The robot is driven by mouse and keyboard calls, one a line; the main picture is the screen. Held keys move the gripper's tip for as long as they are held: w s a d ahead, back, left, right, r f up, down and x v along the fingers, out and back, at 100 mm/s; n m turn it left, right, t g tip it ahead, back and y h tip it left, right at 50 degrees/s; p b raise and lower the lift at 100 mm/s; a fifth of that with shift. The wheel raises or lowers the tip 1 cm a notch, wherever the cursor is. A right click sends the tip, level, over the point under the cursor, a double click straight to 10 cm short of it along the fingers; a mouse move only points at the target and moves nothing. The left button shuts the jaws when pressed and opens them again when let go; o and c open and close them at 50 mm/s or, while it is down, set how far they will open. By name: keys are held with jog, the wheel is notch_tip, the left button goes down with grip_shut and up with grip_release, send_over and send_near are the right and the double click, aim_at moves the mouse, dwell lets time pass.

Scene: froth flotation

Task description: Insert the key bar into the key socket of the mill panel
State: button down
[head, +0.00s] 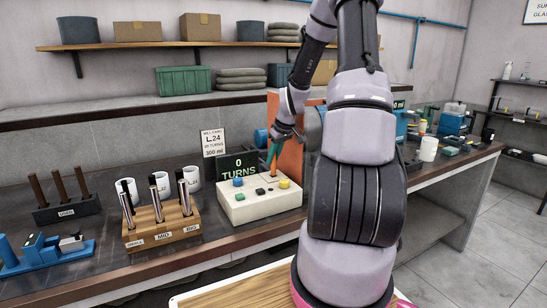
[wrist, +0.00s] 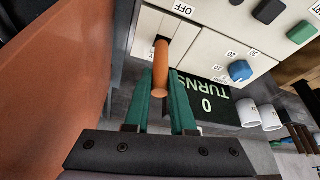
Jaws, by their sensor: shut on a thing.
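The key bar (wrist: 160,72) is an orange-brown round rod. My gripper (wrist: 168,108) has green fingers and is shut on it. In the head view, my gripper (head: 273,158) is above the back right part of the mill panel (head: 245,211), a cream box with a blue knob, a yellow knob and black parts. In the wrist view, the far end of the bar meets a dark opening in the panel face (wrist: 213,45), near an OFF label. I cannot tell how far the bar is in. My fingers hide part of the bar.
A display reading 0 TURNS (head: 238,166) stands behind the panel. An orange upright (head: 284,140) rises close by my gripper. A wooden rack (head: 162,228) with dark-topped rods and several white cups (head: 194,178) are at the left. A USED rack (head: 67,209) is farther left.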

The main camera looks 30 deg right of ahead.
aim_at(275, 162)
jog(key=shift+f, duration=2.15)
dwell(2.5)
jog(key=c, duration=0.7)
grip_release()
jog(key=v, duration=1.1)
jog(key=shift+a, duration=0.1)
jog(key=s+a+r+m+h, duration=0.1)
jog(key=s+a+r+m, duration=0.1)
jog(key=s+a+r, duration=0.4)
jog(key=s+a+r+m+h, duration=0.1)
jog(key=s+a+r+m, duration=0.2)
jog(key=r, duration=0.5)
jog(key=s+a+r+m+t+y, duration=0.1)
jog(key=s+a+r, duration=0.1)
jog(key=s, duration=0.2)
jog(key=s+a+r+y, duration=0.1)
jog(key=s+a+r, duration=0.2)
jog(key=s, duration=0.2)
jog(key=s+a+r+m+t, duration=0.1)
jog(key=s+a+r, duration=0.1)
jog(key=s, duration=0.3)
jog(key=shift+a+r+m+t+y, duration=0.3)
jog(key=shift+r+y, duration=0.1)
jog(key=shift+r, duration=0.1)
